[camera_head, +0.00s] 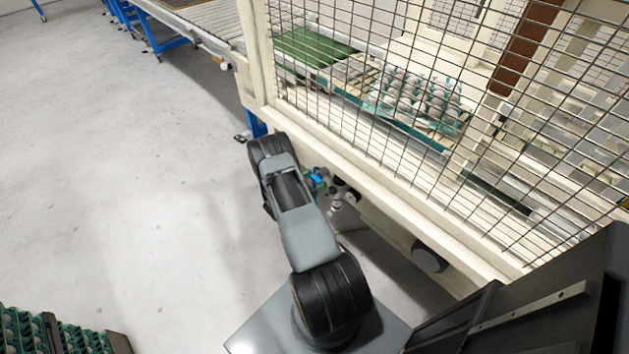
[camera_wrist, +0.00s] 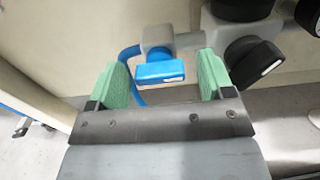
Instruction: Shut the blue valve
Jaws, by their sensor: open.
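The blue valve handle (camera_wrist: 160,72) is in the wrist view, just beyond and between the two green finger pads of my gripper (camera_wrist: 162,78). The handle sits on a grey fitting (camera_wrist: 158,38), with a blue hose (camera_wrist: 128,62) curving down at its left. My gripper is open, with nothing held between its pads. In the head view the blue valve (camera_head: 317,180) shows small, beside my arm and below the fence frame.
Black round knobs (camera_wrist: 252,58) stand close to the right finger. A cream machine frame (camera_head: 385,185) with wire mesh runs along the right side. Egg trays (camera_head: 415,97) lie behind the mesh. Stacked green trays (camera_head: 22,335) stand at the lower left. The floor at left is clear.

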